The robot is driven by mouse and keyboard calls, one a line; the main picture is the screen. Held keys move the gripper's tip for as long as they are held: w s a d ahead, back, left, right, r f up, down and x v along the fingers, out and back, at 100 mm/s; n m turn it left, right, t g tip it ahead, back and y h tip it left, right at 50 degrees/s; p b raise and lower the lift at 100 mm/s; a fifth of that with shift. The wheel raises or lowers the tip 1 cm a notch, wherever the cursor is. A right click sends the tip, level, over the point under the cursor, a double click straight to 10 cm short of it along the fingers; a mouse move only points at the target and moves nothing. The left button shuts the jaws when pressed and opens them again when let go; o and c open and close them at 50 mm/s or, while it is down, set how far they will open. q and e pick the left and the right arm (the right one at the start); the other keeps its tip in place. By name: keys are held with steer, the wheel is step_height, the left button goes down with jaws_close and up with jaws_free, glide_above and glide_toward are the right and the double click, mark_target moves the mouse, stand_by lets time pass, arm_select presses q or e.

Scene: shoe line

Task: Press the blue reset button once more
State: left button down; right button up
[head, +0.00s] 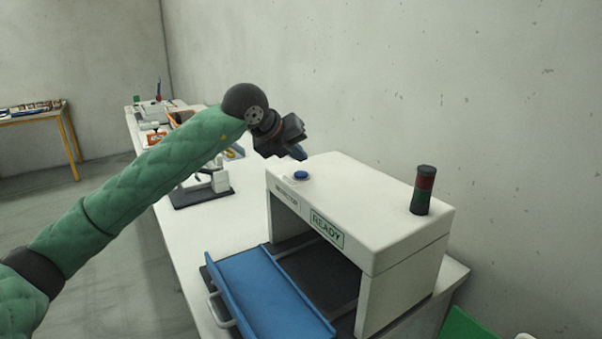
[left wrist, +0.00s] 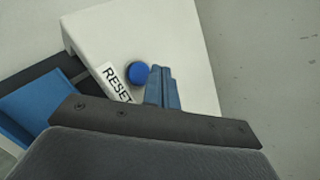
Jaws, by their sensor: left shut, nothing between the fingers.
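The blue reset button (head: 301,175) sits on top of the white inspector machine (head: 400,220), near its far left corner. In the left wrist view the round blue button (left wrist: 139,73) is beside a white label reading "RESET" (left wrist: 116,84). My left gripper (head: 301,154) is above the machine, its fingertips close to the button. In the left wrist view its shut blue fingers (left wrist: 161,72) are just right of the button. Whether they touch the machine top cannot be told. My right gripper is not in view.
A sign on the machine's front reads "READY" (head: 327,229). A dark red and green signal light (head: 423,190) stands on top at the right. A blue tray (head: 262,292) with a handle lies at the machine's opening. The long white table (head: 185,250) holds several items farther back.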

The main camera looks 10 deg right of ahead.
mark_target(298, 174)
arm_select(q)
steer(key=shift+r, duration=1.9)
